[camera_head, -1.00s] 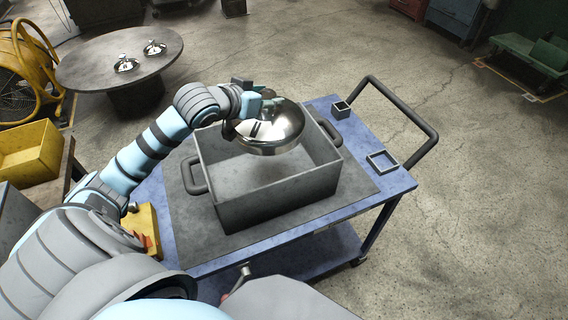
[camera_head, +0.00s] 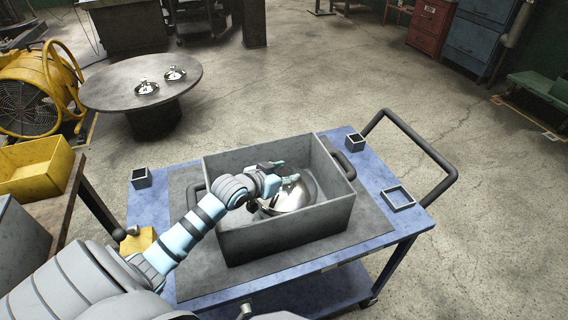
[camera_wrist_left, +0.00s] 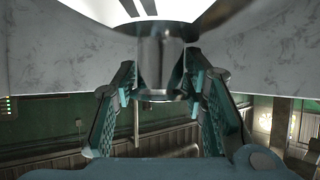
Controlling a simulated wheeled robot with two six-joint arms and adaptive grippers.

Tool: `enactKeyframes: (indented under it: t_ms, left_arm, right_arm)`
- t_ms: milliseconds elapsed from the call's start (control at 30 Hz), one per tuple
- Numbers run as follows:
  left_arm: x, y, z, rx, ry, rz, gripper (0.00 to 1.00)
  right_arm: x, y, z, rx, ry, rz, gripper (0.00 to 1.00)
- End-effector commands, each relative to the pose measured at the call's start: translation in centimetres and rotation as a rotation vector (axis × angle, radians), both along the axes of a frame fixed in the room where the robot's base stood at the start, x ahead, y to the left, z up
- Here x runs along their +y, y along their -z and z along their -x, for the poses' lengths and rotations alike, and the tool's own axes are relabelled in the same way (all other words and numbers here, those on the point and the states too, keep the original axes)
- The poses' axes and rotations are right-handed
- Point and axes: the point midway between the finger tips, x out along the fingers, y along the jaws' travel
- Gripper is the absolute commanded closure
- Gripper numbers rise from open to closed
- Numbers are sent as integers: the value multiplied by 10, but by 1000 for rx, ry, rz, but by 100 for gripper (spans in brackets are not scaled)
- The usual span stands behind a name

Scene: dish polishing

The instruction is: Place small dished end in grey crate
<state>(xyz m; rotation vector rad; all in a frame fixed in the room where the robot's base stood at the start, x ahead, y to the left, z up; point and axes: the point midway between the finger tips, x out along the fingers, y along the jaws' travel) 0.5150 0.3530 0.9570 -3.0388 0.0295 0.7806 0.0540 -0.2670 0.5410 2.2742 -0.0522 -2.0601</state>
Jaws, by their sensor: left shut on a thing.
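The small dished end (camera_head: 291,197) is a shiny, polished metal dome. In the head view it is down inside the grey crate (camera_head: 290,240), tilted; whether it touches the crate floor I cannot tell. My left gripper (camera_head: 284,172) reaches into the crate and is shut on it. In the left wrist view both fingers (camera_wrist_left: 160,95) close around a short metal stub on the dished end (camera_wrist_left: 158,50). The arm and gripper hide part of the dome. My right gripper is not in view.
The crate stands on a grey mat on a blue cart (camera_head: 150,205) with a black handle (camera_head: 437,150). Small square holders sit near the cart's corners. A round table (camera_head: 110,95) with two shiny metal pieces stands behind left, near a yellow bin (camera_head: 40,170).

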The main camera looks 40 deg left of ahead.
Motion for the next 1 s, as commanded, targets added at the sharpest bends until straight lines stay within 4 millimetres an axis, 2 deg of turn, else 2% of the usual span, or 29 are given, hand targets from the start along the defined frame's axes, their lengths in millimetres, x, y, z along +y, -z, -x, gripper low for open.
enactKeyframes:
  t_ms: [133, 967, 1000]
  left_arm:
    - [-1, 20, -1, -7, 1, 1, 100]
    - [0, 32, -1, -8, 0, 0, 100]
    - [0, 34, 0, 0, -1, 2, 59]
  right_arm:
    - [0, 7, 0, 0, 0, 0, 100]
    - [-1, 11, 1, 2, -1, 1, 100]
    - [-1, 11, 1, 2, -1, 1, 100]
